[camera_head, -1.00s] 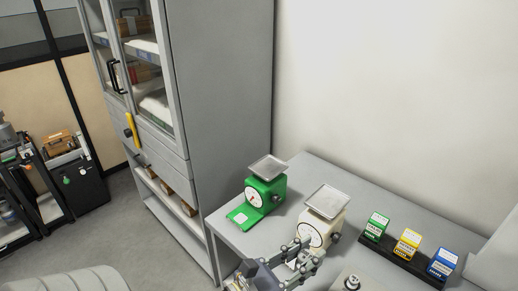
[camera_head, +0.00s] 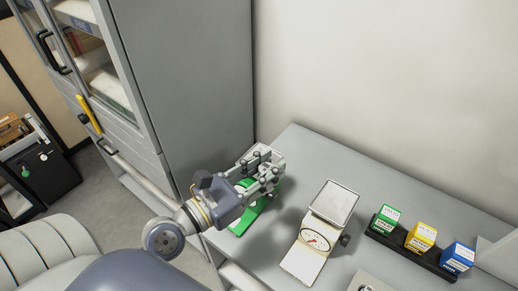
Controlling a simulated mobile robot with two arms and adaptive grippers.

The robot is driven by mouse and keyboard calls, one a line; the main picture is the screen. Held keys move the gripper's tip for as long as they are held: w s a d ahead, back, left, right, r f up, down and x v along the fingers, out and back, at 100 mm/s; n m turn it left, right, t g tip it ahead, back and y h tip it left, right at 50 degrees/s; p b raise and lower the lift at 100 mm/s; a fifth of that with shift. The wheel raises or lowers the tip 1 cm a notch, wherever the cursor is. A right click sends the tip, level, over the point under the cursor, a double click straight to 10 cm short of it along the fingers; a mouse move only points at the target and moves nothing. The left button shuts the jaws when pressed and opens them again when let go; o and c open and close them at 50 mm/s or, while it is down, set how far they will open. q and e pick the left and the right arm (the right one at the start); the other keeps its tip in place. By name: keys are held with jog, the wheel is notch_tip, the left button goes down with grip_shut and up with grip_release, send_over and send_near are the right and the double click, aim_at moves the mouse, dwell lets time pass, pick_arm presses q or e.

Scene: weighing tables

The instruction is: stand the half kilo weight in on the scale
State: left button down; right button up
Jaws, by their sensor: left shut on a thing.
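A green scale (camera_head: 257,213) stands at the left end of the grey table, mostly hidden under my left gripper. A cream scale (camera_head: 303,262) with a round dial and an empty metal pan (camera_head: 336,201) stands to its right. My left gripper (camera_head: 266,164) is over the green scale's pan area and covers it. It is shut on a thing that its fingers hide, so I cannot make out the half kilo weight. Whether that thing touches the pan cannot be told. My right gripper is not in view.
A black rack (camera_head: 410,257) holds a green box (camera_head: 385,219), a yellow box (camera_head: 420,237) and a blue box (camera_head: 457,257). A metal object (camera_head: 366,284) is cut off at the bottom edge. A grey cabinet (camera_head: 195,75) stands behind left. The table's back strip is clear.

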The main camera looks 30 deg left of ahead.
pick_arm(q)
jog(key=w+a, duration=0.2)
jog(key=w, duration=0.1)
jog(key=w+a+f, duration=0.1)
jog(key=w+a, duration=0.1)
jog(key=w, duration=0.1)
jog(key=w+a+p, duration=0.1)
jog(key=w+a, duration=0.1)
jog(key=w, duration=0.2)
jog(key=shift+a+f, duration=0.35)
jog(key=shift+a, duration=0.05)
notch_tip(320, 180, down, 3)
jog(key=shift+b, duration=0.4)
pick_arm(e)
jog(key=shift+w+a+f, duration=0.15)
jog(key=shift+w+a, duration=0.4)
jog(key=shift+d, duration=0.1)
